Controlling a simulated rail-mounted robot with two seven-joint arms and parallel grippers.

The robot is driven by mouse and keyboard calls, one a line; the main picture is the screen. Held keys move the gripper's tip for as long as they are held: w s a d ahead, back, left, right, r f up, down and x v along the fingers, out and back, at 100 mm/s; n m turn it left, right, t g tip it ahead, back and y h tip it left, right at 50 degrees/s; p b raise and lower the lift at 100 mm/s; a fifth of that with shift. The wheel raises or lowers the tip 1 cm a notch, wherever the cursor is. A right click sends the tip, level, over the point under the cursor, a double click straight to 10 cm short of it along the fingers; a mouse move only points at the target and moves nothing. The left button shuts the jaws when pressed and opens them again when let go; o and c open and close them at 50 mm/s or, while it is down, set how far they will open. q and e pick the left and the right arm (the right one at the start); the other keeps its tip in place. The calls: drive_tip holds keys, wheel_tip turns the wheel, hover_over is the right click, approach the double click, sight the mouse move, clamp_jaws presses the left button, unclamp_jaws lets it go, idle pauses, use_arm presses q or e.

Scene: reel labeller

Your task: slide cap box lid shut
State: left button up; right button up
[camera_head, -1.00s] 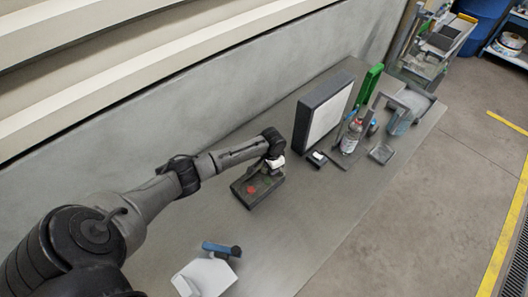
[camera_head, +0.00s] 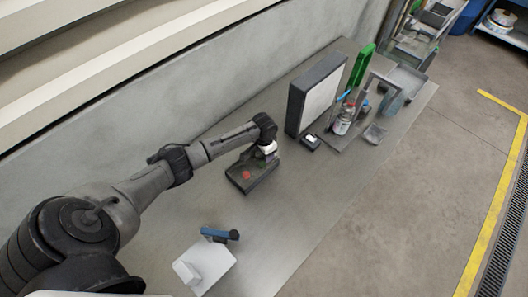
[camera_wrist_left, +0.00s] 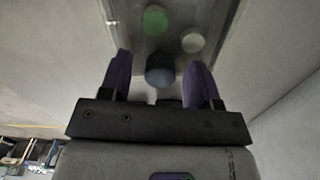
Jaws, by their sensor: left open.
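The cap box (camera_head: 236,179) is a dark, shallow tray on the grey bench, with a red cap (camera_head: 246,175) showing in it. My left gripper (camera_head: 268,158) is over the box's far right end. In the left wrist view, its two purple fingers (camera_wrist_left: 160,85) are apart. A dark blue round piece (camera_wrist_left: 160,69) shows between and just beyond the fingertips; I cannot tell whether it is a cap or a knob. A green cap (camera_wrist_left: 155,19) and a white cap (camera_wrist_left: 192,40) lie beyond it. I cannot make out the lid clearly. My right gripper is not in view.
A dark-framed panel (camera_head: 318,100) stands behind and right of the box. A small black device (camera_head: 310,141), a bottle (camera_head: 344,118) and a green upright (camera_head: 361,64) are further right. A white piece (camera_head: 210,268) and a blue-handled tool (camera_head: 219,234) lie in front. The bench between is clear.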

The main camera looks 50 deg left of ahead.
use_arm(q)
wheel_tip(320, 180, up, 14)
idle(0.6)
drive_tip(key=shift+f, duration=0.15)
idle(0.3)
